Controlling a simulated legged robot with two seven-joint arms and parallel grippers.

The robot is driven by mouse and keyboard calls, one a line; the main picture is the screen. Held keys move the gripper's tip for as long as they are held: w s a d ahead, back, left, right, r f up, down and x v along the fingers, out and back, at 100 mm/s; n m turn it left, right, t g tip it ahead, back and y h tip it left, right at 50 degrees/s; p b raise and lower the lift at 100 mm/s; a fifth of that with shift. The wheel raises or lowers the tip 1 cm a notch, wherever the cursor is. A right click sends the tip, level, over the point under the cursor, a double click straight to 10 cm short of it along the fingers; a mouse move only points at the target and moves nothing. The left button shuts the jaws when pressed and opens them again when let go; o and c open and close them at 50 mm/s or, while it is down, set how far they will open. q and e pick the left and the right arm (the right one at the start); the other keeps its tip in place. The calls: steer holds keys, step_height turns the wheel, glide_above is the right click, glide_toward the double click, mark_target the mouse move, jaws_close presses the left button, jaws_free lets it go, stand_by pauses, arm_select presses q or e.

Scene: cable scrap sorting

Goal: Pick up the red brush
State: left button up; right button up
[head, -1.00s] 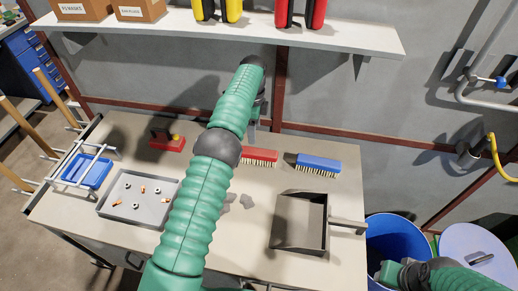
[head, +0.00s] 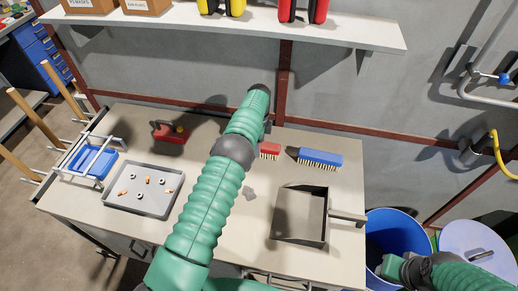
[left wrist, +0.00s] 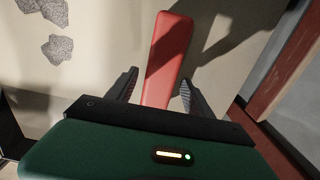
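The red brush (head: 269,150) lies on the workbench, partly hidden behind my left arm in the head view. In the left wrist view the red brush (left wrist: 168,58) runs lengthwise between the two fingers of my left gripper (left wrist: 159,88). The fingers are open, one on each side of it, with gaps showing. I cannot tell the height of the fingers above the bench. The fingertips are hidden in the head view. My right arm (head: 430,270) shows at the lower right corner, but its fingers are not clearly visible.
A blue brush (head: 320,158) lies right of the red one. A dustpan (head: 325,222), a grey tray (head: 140,206) of small parts, a blue tray (head: 92,163) and a red tool (head: 170,134) are on the bench. Grey scraps (left wrist: 57,48) lie nearby. A shelf (head: 345,37) hangs above.

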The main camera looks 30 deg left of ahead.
arm_select(q)
steer(key=shift+a, duration=0.15)
jaws_close()
step_height(320, 180, up, 10)
steer(key=shift+r+b, duration=0.1)
steer(key=shift+b, duration=0.2)
steer(key=c, duration=0.6)
jaws_free()
steer(key=c, duration=0.6)
